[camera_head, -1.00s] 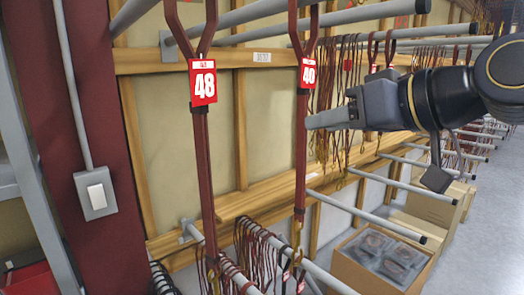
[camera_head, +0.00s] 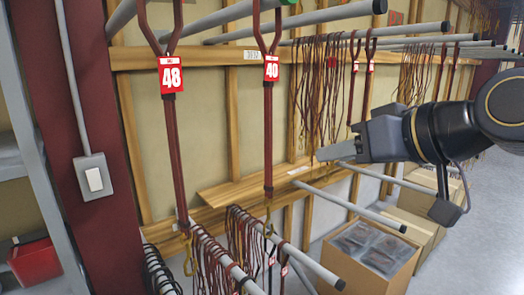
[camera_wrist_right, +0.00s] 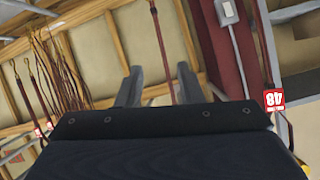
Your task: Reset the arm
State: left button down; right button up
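My right gripper (camera_head: 330,152) comes in from the right in the head view, in front of the wall rack and to the right of the strap tagged 40 (camera_head: 269,130). In the right wrist view its two fingers (camera_wrist_right: 158,88) stand apart with a gap between them, and nothing is held. A dark red strap tagged 48 (camera_head: 173,120) hangs farther left, clear of the gripper. The 48 tag also shows upside down at the right of the wrist view (camera_wrist_right: 274,100). My left gripper is not in view.
Grey rack rods (camera_head: 400,178) stick out from the wooden wall, several with hanging cords (camera_head: 318,90). An open cardboard box (camera_head: 345,268) with bagged items stands on the floor. A dark red post with a light switch (camera_head: 93,180) is at left.

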jog(key=s+d+f+m+g+h, duration=0.1)
jog(key=s+f, duration=0.5)
jog(key=f, duration=0.6)
jog(key=s+d+f+m+g+h, duration=0.1)
jog(key=s+d+f+m, duration=0.2)
jog(key=f, duration=0.9)
jog(key=s+d+f+m+g+h, duration=0.2)
jog(key=s+d+f, duration=0.3)
jog(key=s+f, duration=0.3)
notch_tip(320, 180, down, 4)
jog(key=shift+s+m, duration=0.35)
jog(key=shift+m, duration=0.05)
